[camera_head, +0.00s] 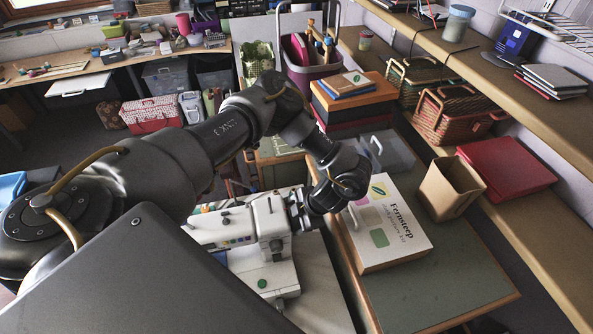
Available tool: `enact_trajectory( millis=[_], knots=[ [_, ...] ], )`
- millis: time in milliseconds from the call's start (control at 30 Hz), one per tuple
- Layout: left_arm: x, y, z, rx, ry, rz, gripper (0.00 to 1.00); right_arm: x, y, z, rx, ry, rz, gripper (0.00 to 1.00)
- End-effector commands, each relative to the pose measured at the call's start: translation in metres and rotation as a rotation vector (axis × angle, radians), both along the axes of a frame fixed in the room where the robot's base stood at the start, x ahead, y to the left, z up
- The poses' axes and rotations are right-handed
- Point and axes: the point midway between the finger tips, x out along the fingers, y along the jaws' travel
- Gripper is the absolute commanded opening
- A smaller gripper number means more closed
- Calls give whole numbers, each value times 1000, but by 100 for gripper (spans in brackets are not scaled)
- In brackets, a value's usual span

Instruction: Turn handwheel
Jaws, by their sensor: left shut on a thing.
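A white sewing machine (262,250) stands on the table below my left arm, its needle end toward the lower part of the picture. My left gripper (305,215) is at the right end of the machine, where the handwheel sits. Its jaws are shut on the handwheel, though the wheel is mostly hidden behind the gripper and wrist. My left arm reaches in from the left and covers part of the machine. My right gripper is not in view.
A white box labelled Fernsteep (391,233) lies close right of the machine. A tan open container (451,188), a red folder (506,168) and wicker baskets (452,115) stand further right. The green tabletop (440,280) in front of the box is clear.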

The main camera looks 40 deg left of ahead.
Motion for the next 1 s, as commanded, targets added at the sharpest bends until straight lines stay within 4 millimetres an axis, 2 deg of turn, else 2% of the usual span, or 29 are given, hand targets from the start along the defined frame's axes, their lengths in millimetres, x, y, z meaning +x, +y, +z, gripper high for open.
enact_trajectory(
  millis=[400,967,1000],
  knots=[
    [-2,-3,-2,156,-123,-3,53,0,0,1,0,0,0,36],
    [-3,-3,-2,180,-141,2,53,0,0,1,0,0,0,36],
    [-3,-3,-2,180,-141,2,81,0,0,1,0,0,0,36]
  ],
)
